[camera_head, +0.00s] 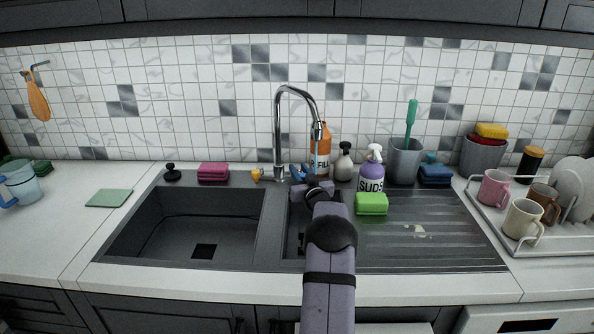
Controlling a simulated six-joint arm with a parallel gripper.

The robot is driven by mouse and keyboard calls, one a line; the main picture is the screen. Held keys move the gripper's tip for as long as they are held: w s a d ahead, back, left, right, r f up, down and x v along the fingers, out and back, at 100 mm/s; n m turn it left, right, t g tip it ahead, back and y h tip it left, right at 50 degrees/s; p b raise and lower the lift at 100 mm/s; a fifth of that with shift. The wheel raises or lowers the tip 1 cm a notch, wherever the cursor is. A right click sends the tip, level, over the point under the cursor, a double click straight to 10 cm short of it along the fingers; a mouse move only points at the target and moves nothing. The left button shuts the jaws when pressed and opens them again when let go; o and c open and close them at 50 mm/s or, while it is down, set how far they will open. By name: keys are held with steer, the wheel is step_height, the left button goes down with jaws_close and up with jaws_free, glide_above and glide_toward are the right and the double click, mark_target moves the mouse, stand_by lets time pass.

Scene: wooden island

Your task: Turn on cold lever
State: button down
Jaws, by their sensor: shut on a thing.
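A tall chrome faucet (278,125) stands behind the sink, its spout arched to the right. The blue cold lever (296,173) is on the right side of its base, and a yellow lever (257,174) is on the left side. A thin bluish stream of water (316,157) shows below the spout. My gripper (307,180) reaches over the sink to the cold lever and is shut on it. My wrist hides much of the fingers, so the exact grip is hard to see.
A green sponge (371,204), a purple SUDS bottle (371,178), a white soap bottle (343,165) and an orange bottle (325,148) stand close right of my gripper. The left basin (205,222) is empty. A dish rack (560,243) is at far right.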

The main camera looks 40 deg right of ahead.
steer(key=shift+s+d+r+n+t+y+p, duration=0.15)
steer(key=shift+d+r+n+t+y+p, duration=0.15)
steer(key=shift+y, duration=0.25)
steer(key=shift+s+d+r+n+t+y+p, duration=0.15)
steer(key=shift+n+t+y+p, duration=0.2)
steer(key=shift+y, duration=0.2)
steer(key=shift+s+d+f+n+y+p, duration=0.1)
steer(key=shift+n+y+p, duration=0.1)
steer(key=shift+n+y, duration=0.15)
steer(key=shift+d+f+n+y+p, duration=0.1)
steer(key=shift+n+y+p, duration=0.1)
steer(key=shift+y, duration=0.25)
steer(key=c, duration=1.6)
jaws_free()
steer(key=shift+o, duration=0.6)
steer(key=shift+f, duration=0.1)
step_height(320, 180, up, 10)
steer(key=b, duration=0.1)
